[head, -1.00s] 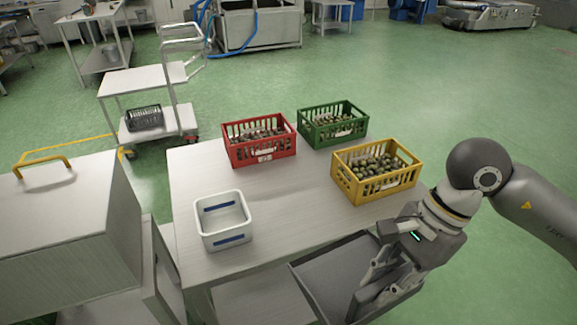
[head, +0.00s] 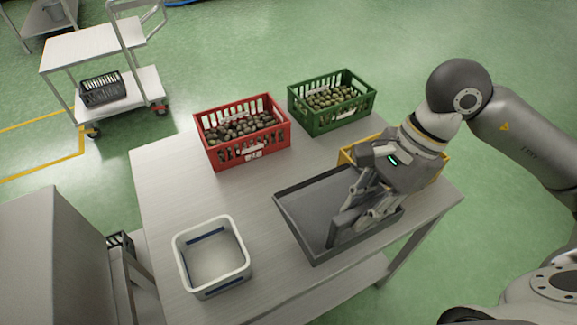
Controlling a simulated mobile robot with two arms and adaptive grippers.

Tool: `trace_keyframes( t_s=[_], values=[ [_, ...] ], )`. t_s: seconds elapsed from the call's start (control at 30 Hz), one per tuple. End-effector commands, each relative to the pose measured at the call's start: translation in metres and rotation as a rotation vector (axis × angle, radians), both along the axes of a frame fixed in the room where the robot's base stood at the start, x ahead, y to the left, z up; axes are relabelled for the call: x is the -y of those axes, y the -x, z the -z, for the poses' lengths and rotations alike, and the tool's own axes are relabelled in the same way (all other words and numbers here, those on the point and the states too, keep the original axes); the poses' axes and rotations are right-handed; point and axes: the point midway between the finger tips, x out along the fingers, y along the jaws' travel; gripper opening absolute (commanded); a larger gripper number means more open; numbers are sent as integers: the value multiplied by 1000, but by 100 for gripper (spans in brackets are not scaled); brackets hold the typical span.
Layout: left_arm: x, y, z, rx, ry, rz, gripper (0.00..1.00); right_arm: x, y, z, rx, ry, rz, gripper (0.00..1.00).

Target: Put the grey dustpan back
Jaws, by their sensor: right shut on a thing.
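The grey dustpan (head: 305,208) is a shallow dark grey pan with raised edges. It shows over the front right part of the metal table (head: 165,175); I cannot tell whether it touches the top. My right gripper (head: 345,220) is shut on the dustpan at its right side, and its fingers hide part of the pan. The yellow crate (head: 346,157) is behind the gripper and mostly hidden by it. My left gripper does not show.
A red crate (head: 218,160) and a green crate (head: 318,122), both holding olives, stand at the table's back. A white bin (head: 187,278) stands at the front left. A trolley (head: 85,42) with a black basket (head: 98,92) stands on the floor at upper left.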

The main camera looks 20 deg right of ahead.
Motion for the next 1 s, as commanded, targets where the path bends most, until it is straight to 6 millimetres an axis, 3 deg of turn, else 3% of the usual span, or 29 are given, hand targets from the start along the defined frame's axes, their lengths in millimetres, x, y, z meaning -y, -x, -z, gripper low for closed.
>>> trace_keyframes(
  t_s=[0.13, 0.3, 0.43, 0.6, 0.73, 1.0],
  values=[
    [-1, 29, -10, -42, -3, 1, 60, -10, -20, 5, -1, -5, -3, 0],
    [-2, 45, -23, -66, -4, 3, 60, -23, -55, 20, 0, -7, 0, 0],
    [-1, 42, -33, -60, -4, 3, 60, -33, -81, 33, -2, -6, -1, 0],
    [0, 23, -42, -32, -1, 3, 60, -41, -105, 67, -3, -2, 1, 0],
    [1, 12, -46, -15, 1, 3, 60, -46, -118, 83, 1, -3, 1, 0],
    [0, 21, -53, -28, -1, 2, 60, -49, -127, 101, -3, -1, 0, 0]
  ],
)
